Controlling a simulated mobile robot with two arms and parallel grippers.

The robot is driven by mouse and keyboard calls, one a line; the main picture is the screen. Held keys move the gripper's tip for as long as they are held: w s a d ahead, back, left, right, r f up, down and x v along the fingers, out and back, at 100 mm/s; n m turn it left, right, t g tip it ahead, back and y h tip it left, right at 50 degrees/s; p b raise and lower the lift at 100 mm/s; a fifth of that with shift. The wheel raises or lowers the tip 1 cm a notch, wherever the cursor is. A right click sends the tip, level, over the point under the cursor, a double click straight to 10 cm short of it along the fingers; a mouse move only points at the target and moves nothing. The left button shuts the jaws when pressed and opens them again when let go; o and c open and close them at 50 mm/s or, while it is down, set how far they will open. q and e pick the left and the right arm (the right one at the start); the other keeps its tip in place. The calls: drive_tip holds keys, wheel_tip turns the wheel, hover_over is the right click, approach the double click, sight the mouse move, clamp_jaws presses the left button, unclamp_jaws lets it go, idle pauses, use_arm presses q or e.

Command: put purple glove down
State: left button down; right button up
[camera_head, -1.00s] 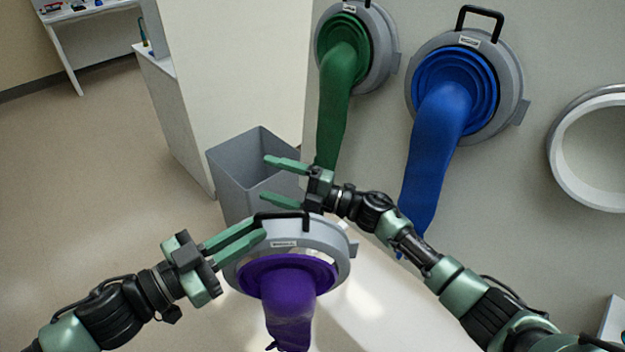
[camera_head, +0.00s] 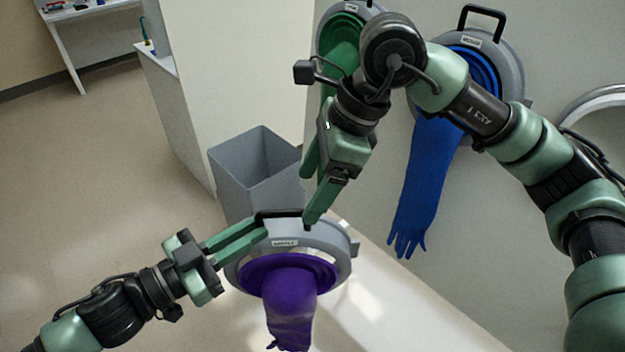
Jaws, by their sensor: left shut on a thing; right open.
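The purple glove (camera_head: 289,296) hangs down from a grey ring (camera_head: 331,239) with a white label and a black handle (camera_head: 279,213) on top. My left gripper (camera_head: 262,230) is shut on the ring at its upper left, by the handle. The ring and glove are held up in front of the wall, above a pale surface. My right gripper (camera_head: 311,196) is open and points down, its fingertips close to the right end of the handle. Whether it touches the handle I cannot tell.
A grey bin (camera_head: 245,180) stands behind the ring. A green glove (camera_head: 341,50) and a blue glove (camera_head: 425,180) hang from wall ports, partly covered by my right arm. An empty round port (camera_head: 590,105) is at the right. The floor at left is clear.

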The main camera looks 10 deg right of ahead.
sight(288, 226)
use_arm(q)
drive_tip(key=shift+r, duration=0.1)
use_arm(e)
drive_tip(key=x, duration=1.1)
drive_tip(key=shift+a, duration=0.2)
clamp_jaws()
use_arm(q)
drive_tip(key=c, duration=1.4)
unclamp_jaws()
drive_tip(key=shift+o, duration=0.2)
